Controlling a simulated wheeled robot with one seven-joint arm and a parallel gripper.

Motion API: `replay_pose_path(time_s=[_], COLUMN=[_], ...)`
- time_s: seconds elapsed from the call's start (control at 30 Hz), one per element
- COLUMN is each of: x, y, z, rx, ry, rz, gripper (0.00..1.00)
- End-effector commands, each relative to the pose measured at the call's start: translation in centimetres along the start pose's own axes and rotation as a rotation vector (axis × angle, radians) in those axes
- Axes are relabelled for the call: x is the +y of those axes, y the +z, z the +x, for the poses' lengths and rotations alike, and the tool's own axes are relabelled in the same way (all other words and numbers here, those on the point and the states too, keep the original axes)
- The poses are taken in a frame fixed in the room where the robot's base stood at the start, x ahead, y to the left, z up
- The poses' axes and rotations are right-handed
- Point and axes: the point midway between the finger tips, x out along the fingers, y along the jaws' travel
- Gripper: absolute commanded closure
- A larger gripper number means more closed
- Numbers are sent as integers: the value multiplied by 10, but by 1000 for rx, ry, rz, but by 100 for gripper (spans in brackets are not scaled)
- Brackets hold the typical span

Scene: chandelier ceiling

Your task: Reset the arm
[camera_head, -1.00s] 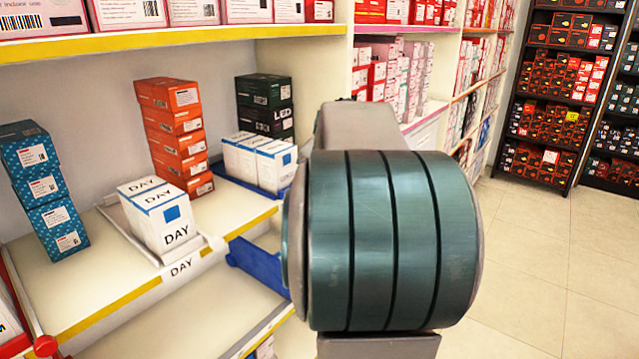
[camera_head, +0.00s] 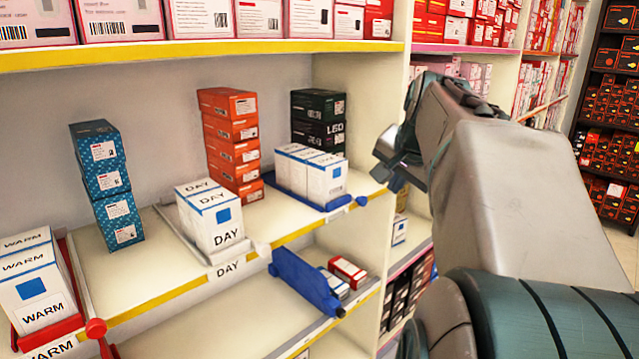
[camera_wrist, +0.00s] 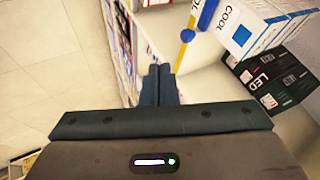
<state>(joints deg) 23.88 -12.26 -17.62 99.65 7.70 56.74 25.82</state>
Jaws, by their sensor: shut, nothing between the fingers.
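My arm reaches in from the right side of the head view, its grey and teal links covering the lower right. My gripper (camera_head: 388,168) is at the arm's far end, beside the upright at the right end of the shelf bay. In the wrist view the two dark fingers of my gripper (camera_wrist: 159,84) lie together, shut with nothing between them. They are apart from the white COOL boxes (camera_wrist: 252,30) and the dark LED boxes (camera_wrist: 275,80) to their right.
The shelf holds WARM boxes (camera_head: 30,280) in a red tray, blue boxes (camera_head: 106,185), DAY boxes (camera_head: 212,220) in a white tray and orange boxes (camera_head: 232,140). A blue tray (camera_head: 302,282) juts from the shelf below. Open floor (camera_wrist: 50,60) shows left in the wrist view.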

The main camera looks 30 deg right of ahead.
Motion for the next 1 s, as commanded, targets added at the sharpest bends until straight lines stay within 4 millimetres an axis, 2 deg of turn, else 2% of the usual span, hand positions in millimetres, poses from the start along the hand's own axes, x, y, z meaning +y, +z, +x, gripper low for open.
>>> replay_pose_path(time_s=[0.27, 0.33, 0.37, 0.47, 0.53, 0.6, 0.7, 0.83, 0.9, 1.0], x=[-1, -7, -10, -18, -19, -14, 2, 30, 42, 55], y=[1, 23, 36, 94, 144, 194, 257, 316, 336, 352], z=[-1, 6, 10, 26, 36, 43, 50, 54, 56, 57], rx=[-1, -36, -55, -137, -202, -262, -335, -402, -425, -444], ry=[-1, -4, -6, -14, -18, -23, -28, -30, -30, -29], rz=[-2, -61, -96, -257, -401, -551, -758, -977, -1061, -1136], gripper=[100, 100, 100, 100, 100, 100, 100, 100, 100, 100])
